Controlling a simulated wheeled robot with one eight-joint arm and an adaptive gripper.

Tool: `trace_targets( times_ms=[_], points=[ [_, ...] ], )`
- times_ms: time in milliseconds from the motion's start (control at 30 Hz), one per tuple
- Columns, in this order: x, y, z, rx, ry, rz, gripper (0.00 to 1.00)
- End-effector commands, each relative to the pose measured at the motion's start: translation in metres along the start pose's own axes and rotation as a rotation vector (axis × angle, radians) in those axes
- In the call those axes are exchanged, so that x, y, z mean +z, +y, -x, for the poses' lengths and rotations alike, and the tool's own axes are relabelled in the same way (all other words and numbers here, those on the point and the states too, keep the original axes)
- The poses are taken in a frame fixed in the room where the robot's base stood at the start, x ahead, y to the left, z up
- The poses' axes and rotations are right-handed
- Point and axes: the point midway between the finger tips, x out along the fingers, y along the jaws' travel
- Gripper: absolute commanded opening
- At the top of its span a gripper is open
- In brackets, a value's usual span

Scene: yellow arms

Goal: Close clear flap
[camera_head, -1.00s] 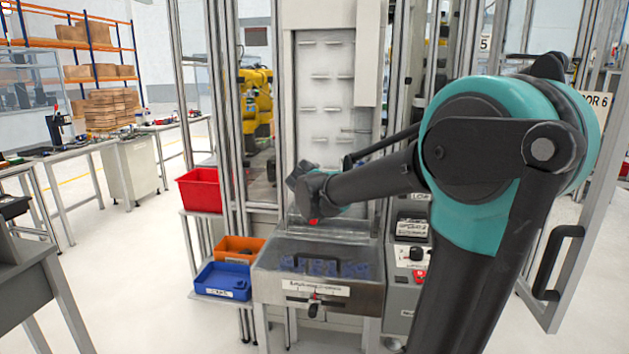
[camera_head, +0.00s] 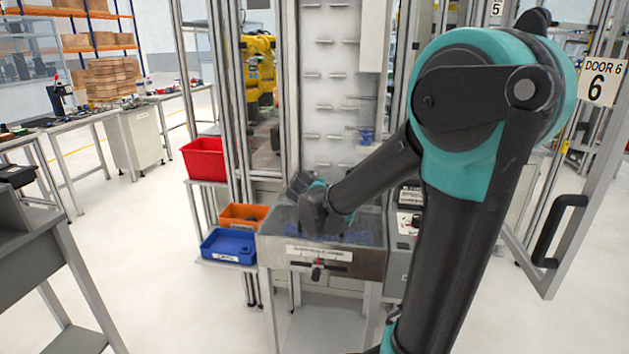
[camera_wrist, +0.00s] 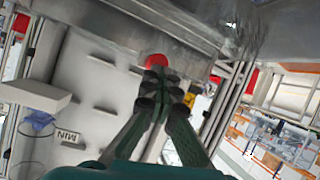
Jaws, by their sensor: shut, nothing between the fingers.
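The metal box (camera_head: 345,262) with a label and a black latch stands at the front of the station in the head view. Its clear flap (camera_head: 362,224) shows as a see-through surface over the top, with blue parts faintly visible below. My arm covers much of it, so its exact angle is hard to tell. My gripper (camera_head: 312,213) is over the box's left part, its fingertips hidden there. In the wrist view my gripper (camera_wrist: 156,68) is shut and empty, with red at its tip, near a grey metal surface. Contact cannot be told.
A red bin (camera_head: 204,159), an orange bin (camera_head: 243,216) and a blue bin (camera_head: 228,246) stand left of the box. Metal uprights frame the station. A door with a black handle (camera_head: 560,230) stands at the right.

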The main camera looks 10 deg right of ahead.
Motion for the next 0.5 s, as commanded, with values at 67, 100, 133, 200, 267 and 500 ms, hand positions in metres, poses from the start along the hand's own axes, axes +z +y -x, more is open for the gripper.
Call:
trace_targets(
  times_ms=[67,100,133,200,267,500],
  points=[
    [0.0035,-0.0008,-0.0021,0.000,-0.005,-0.005,0.00],
    [0.0043,-0.0011,-0.0025,0.000,-0.005,-0.005,0.00],
    [0.0048,-0.0012,-0.0028,0.000,-0.005,-0.005,0.00],
    [0.0055,-0.0014,-0.0034,0.000,-0.005,-0.006,0.00],
    [0.0057,-0.0015,-0.0037,0.000,-0.005,-0.006,0.00],
    [0.0050,-0.0015,-0.0044,0.001,-0.004,-0.006,0.00]
  ],
)
